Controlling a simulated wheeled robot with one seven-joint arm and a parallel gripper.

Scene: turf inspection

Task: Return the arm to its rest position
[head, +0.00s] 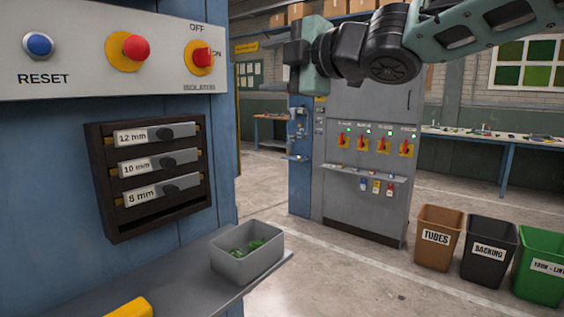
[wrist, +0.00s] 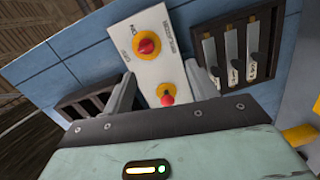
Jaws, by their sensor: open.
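My arm reaches in from the top right of the head view, its pale green and black links raised in the air. My gripper (head: 294,52) is at the arm's left end, to the right of the control panel (head: 100,88) and apart from it. In the wrist view my gripper (wrist: 160,70) shows two grey fingers spread apart with nothing between them. Beyond the fingers is the panel with a red emergency button (wrist: 147,46) and a red isolator knob (wrist: 167,99).
A rack of labelled gauges (head: 155,165) hangs below the panel. A grey bin (head: 247,262) with green scraps sits on the shelf (head: 190,285). A grey cabinet (head: 365,110) stands behind the arm. Bins, including a brown one (head: 437,255), stand at right. Open floor lies between.

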